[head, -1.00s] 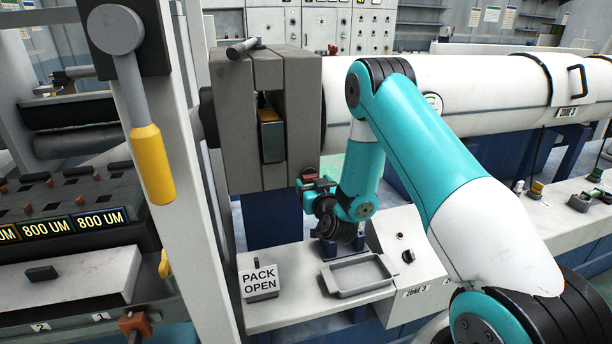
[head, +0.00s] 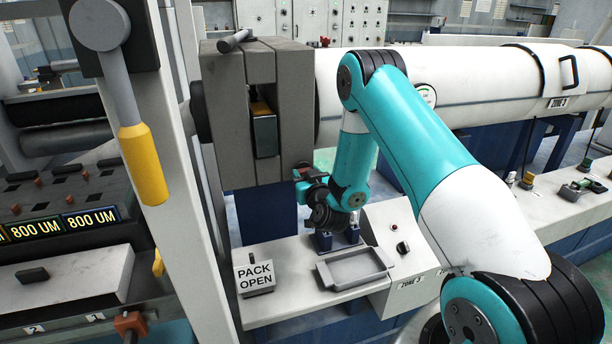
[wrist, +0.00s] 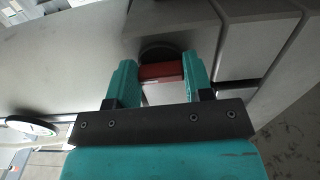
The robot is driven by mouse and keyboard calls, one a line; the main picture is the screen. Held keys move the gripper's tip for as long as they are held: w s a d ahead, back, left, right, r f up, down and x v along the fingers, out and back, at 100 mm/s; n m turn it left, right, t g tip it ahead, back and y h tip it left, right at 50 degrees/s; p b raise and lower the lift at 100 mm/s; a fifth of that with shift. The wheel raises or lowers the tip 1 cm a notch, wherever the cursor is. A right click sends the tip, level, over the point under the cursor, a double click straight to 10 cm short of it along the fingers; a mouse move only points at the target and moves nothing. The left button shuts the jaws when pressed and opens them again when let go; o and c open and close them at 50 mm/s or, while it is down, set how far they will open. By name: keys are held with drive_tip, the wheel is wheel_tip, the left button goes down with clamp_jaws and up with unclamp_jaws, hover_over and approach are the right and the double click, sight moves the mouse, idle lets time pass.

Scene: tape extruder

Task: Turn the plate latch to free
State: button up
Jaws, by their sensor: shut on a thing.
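A red latch handle (wrist: 160,72) shows in the wrist view, in front of a round dark knob or pivot (wrist: 163,52) on the grey plate block. My gripper (wrist: 165,70) has one teal finger on each side of the handle and is shut on it. In the head view my gripper (head: 308,185) is at the lower right edge of the grey plate block (head: 227,130), with a little red showing beside it. My wrist hides most of the latch there, so its exact angle cannot be told.
The white barrel (head: 465,85) runs right from the block. Below are a PACK OPEN sign (head: 254,276), a grey tray (head: 355,270) and a sloped control box (head: 398,245). A post with a yellow-gripped lever (head: 143,165) stands at the left.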

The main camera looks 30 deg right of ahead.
drive_tip(key=n+p, duration=0.3)
drive_tip(key=n, duration=0.5)
drive_tip(key=n+p, duration=0.3)
drive_tip(key=n, duration=0.6)
drive_tip(key=shift+s+d+r+p, duration=0.1)
drive_tip(key=shift+d+r+p, duration=0.1)
drive_tip(key=shift+p, duration=0.2)
drive_tip(key=shift+n, duration=0.4)
drive_tip(key=o, duration=0.9)
drive_tip(key=shift+s, duration=0.1)
